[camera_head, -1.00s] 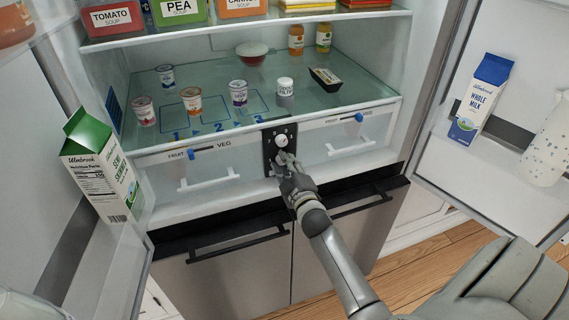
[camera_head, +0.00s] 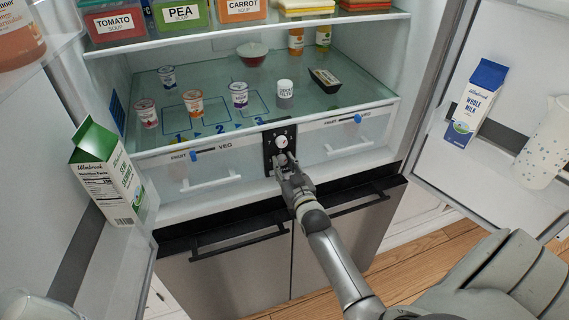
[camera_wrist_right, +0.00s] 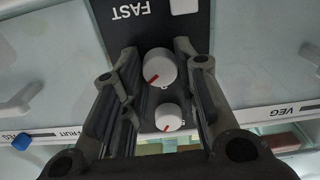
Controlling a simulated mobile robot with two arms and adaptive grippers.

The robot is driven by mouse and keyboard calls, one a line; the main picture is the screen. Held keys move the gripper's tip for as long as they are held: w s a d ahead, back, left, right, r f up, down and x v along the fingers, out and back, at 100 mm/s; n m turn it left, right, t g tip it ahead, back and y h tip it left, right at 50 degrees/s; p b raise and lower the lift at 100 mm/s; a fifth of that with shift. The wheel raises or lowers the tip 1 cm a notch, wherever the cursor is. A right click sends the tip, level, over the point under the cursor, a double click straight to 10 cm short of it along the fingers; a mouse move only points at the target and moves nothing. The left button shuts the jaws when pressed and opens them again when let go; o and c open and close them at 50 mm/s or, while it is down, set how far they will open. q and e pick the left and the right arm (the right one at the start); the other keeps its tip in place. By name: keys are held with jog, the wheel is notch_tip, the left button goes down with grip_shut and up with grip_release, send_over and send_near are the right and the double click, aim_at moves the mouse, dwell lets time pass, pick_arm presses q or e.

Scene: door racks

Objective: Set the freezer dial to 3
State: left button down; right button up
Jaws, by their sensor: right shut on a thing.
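A dark control panel (camera_head: 268,150) sits between the two drawers under the fridge's glass shelf. It carries two white dials, an upper one (camera_head: 281,141) and a lower one (camera_head: 282,159). In the right wrist view, which is upside down, the lower dial (camera_wrist_right: 161,66) looks larger, with a red mark pointing down-left. The upper dial (camera_wrist_right: 168,117) has a red mark pointing down. My right gripper (camera_head: 285,168) is shut on the lower dial, one finger on each side. The word FAST shows near it; dial numbers are not readable. My left gripper is not in view.
Fruit and veg drawers (camera_head: 205,170) flank the panel. Yoghurt pots (camera_head: 193,103) and a white-lidded jar (camera_head: 285,92) stand on the glass shelf (camera_head: 225,75) above. Open doors hold a green carton (camera_head: 108,175) at left and a milk carton (camera_head: 478,103) at right.

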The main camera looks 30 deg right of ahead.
jog(key=m, duration=0.4)
jog(key=shift+f+m+p, duration=0.15)
jog(key=shift+m+p, duration=0.15)
jog(key=shift+m, duration=1.4)
jog(key=shift+a+f, duration=0.1)
jog(key=o, duration=1)
jog(key=shift+c, duration=0.2)
jog(key=shift+o, duration=0.3)
jog(key=shift+f, duration=0.1)
jog(key=shift+a+r, duration=0.1)
jog(key=shift+r, duration=0.2)
jog(key=v, duration=1.2)
jog(key=shift+f, duration=0.1)
